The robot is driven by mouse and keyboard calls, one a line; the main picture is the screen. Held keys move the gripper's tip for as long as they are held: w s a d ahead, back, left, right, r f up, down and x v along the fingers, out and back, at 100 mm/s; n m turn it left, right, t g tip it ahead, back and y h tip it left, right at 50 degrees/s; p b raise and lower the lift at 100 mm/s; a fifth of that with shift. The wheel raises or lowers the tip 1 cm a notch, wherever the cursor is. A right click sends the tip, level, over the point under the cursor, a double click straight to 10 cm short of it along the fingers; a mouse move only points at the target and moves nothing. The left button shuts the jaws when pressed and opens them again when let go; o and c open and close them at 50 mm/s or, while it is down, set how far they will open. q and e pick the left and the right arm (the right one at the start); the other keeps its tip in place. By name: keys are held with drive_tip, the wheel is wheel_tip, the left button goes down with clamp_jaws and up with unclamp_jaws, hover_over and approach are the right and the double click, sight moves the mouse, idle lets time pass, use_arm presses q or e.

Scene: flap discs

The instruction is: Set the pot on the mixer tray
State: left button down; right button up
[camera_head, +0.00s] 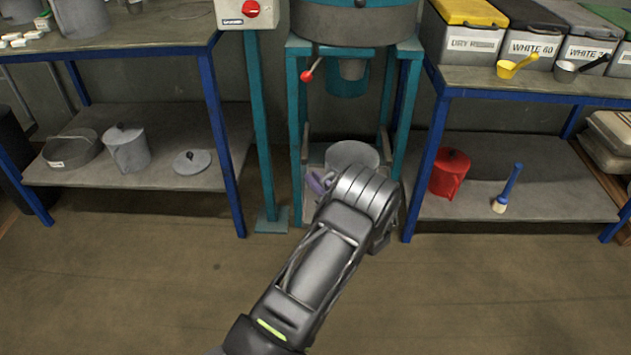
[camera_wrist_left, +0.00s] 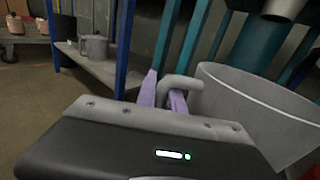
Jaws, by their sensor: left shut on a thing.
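The grey pot (camera_head: 352,154) is inside the lower opening of the teal mixer stand, below the spout (camera_head: 352,69). My left gripper (camera_head: 317,182) is at the left side of the pot, its purple fingers partly hidden behind my forearm. In the left wrist view, the fingers (camera_wrist_left: 163,97) are shut on the pot's side handle (camera_wrist_left: 182,83), and the open pot (camera_wrist_left: 255,112) looks empty where its inside shows. The mixer tray (camera_head: 311,208) shows only in part at the foot of the stand. My arm hides the pot's underside, so I cannot tell whether it touches the tray. My right gripper is out of view.
The stand's teal legs (camera_head: 297,120) stand close on both sides of the pot. A red-knobbed lever (camera_head: 307,75) is above left. The left lower shelf (camera_head: 190,140) holds a lidded pot (camera_head: 127,150); the right one holds a red jug (camera_head: 449,174) and a brush (camera_head: 507,188).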

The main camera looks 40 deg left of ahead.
use_arm(q)
drive_tip(key=c, duration=1.9)
unclamp_jaws()
drive_tip(key=shift+f, duration=0.1)
drive_tip(key=o, duration=0.4)
drive_tip(key=shift+o, duration=0.2)
drive_tip(key=p+v, duration=0.2)
drive_tip(key=v, duration=1)
